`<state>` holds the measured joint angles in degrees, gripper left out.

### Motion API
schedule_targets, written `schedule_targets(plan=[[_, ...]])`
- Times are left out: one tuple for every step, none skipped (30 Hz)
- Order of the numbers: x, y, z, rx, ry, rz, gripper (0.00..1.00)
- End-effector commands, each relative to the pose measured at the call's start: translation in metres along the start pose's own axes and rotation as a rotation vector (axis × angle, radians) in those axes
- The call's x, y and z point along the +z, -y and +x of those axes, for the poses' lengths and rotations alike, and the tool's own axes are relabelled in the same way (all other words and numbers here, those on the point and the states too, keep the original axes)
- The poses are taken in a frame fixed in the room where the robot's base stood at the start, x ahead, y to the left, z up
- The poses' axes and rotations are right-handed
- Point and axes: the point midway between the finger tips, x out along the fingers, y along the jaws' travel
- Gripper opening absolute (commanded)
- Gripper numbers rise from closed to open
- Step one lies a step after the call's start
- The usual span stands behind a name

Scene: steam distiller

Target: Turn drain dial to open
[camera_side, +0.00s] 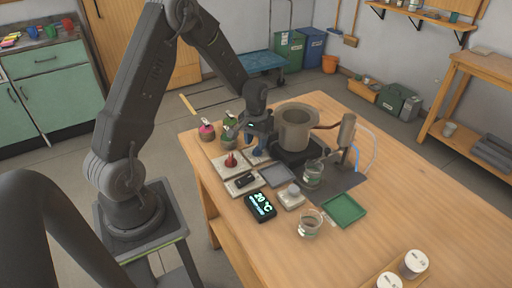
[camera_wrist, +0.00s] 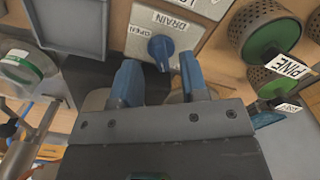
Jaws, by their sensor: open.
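The drain dial (camera_wrist: 160,47) is a blue knob on a light plate (camera_wrist: 176,19) marked DRAIN, at the top middle of the wrist view. An OPEN label (camera_wrist: 138,34) is on the plate left of the dial. The dial's narrow end points down the picture, toward my gripper, not at the OPEN label. My gripper (camera_wrist: 158,64) is open, with one blue finger on each side below the dial and nothing between them. I cannot tell whether either finger touches it. In the side view my gripper (camera_side: 256,142) points down over the dial plates and hides the dial.
A pot (camera_side: 295,125) stands right of my gripper. A red dial (camera_side: 230,160), a black display (camera_side: 260,206), glass beakers (camera_side: 310,222) and a green tray (camera_side: 345,209) are close by. Labelled mesh jars, one marked PINE (camera_wrist: 287,66), stand right in the wrist view.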

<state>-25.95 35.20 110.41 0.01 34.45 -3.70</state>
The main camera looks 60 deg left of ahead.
Motion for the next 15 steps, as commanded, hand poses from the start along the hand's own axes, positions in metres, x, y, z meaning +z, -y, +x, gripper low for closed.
schedule_targets(plan=[[0.001, 0.0, 0.009, 0.0, 0.003, 0.0, 0.4], [0.001, 0.0, 0.013, 0.0, 0.003, 0.0, 0.4], [0.0, 0.0, 0.017, 0.0, 0.002, 0.0, 0.4], [0.0, 0.0, 0.02, 0.0, 0.001, 0.0, 0.4], [0.0, 0.0, 0.022, 0.0, 0.001, 0.0, 0.4], [0.0, 0.0, 0.025, 0.0, 0.001, 0.0, 0.4], [0.0, 0.0, 0.026, 0.0, 0.0, 0.0, 0.4], [0.0, 0.0, 0.027, 0.0, 0.0, 0.0, 0.4], [0.0, 0.0, 0.029, 0.0, -0.001, 0.0, 0.4], [0.0, 0.0, 0.029, 0.0, -0.001, 0.0, 0.4], [0.0, 0.0, 0.029, 0.0, -0.002, 0.0, 0.4], [0.0, 0.0, 0.03, 0.0, -0.002, 0.0, 0.4], [0.0, 0.0, 0.03, 0.0, -0.002, 0.0, 0.4], [0.0, 0.0, 0.03, 0.0, -0.002, 0.0, 0.4], [0.0, 0.0, 0.029, 0.0, -0.002, 0.0, 0.4]])
